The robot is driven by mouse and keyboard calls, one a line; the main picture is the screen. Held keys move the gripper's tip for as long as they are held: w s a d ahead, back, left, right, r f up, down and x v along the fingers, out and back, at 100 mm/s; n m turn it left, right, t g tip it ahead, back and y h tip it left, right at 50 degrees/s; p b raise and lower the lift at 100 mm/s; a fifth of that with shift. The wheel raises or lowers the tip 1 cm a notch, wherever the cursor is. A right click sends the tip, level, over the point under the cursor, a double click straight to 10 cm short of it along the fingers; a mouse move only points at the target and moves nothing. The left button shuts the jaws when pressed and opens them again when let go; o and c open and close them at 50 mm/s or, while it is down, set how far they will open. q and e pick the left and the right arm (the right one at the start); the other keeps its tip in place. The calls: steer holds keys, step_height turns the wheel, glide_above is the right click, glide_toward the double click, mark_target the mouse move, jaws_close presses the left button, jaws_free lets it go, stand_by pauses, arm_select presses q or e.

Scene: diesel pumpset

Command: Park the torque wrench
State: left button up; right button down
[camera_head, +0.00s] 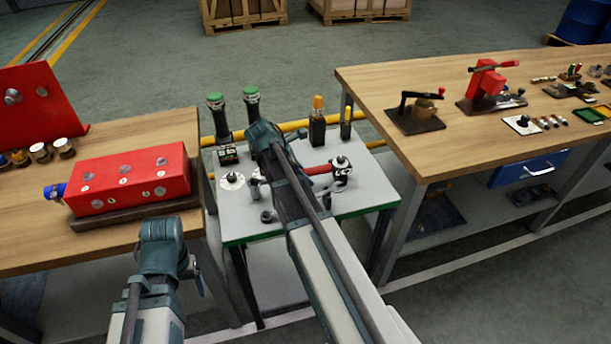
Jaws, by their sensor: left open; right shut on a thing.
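A tool with a red grip (318,169), which looks like the torque wrench, shows to the right of my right arm, above or on the small grey table (238,232). Its left part is hidden behind my arm. My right gripper is over this table, and its fingertips are mostly hidden by my own forearm. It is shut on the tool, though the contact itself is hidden. A black block with a round metal top (341,168) is at the tool's right end; whether they touch is unclear. My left gripper (197,278) is open, partly hidden by its wrist, beside the left bench.
Green-topped dark cylinders (217,113) and a yellow-topped black holder (317,122) stand at the grey table's back. A red box (130,178) lies on the left bench (40,235). The right bench (400,85) carries a hand-lever device (418,110) and small parts.

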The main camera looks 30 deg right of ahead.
steer(key=shift+f+b, duration=0.6)
steer(key=shift+f, duration=0.05)
steer(key=c, duration=0.5)
jaws_free()
steer(key=p+v, duration=1)
steer(key=v, duration=0.2)
steer(key=shift+r, duration=0.25)
steer(key=shift+a+r+p, duration=0.5)
steer(key=shift+r+p, duration=0.05)
steer(key=shift+p, duration=0.3)
steer(key=s+a+f+m+y, duration=0.1)
steer(key=s+a+m+y, duration=0.1)
steer(key=s+a+m, duration=0.3)
steer(key=s+a+f+m+t+y, duration=0.1)
steer(key=s+a+m, duration=0.5)
steer(key=s+a, duration=0.7)
steer(key=a+f+y, duration=0.1)
steer(key=a+y, duration=0.1)
steer(key=a, duration=0.3)
steer(key=shift+f, duration=0.2)
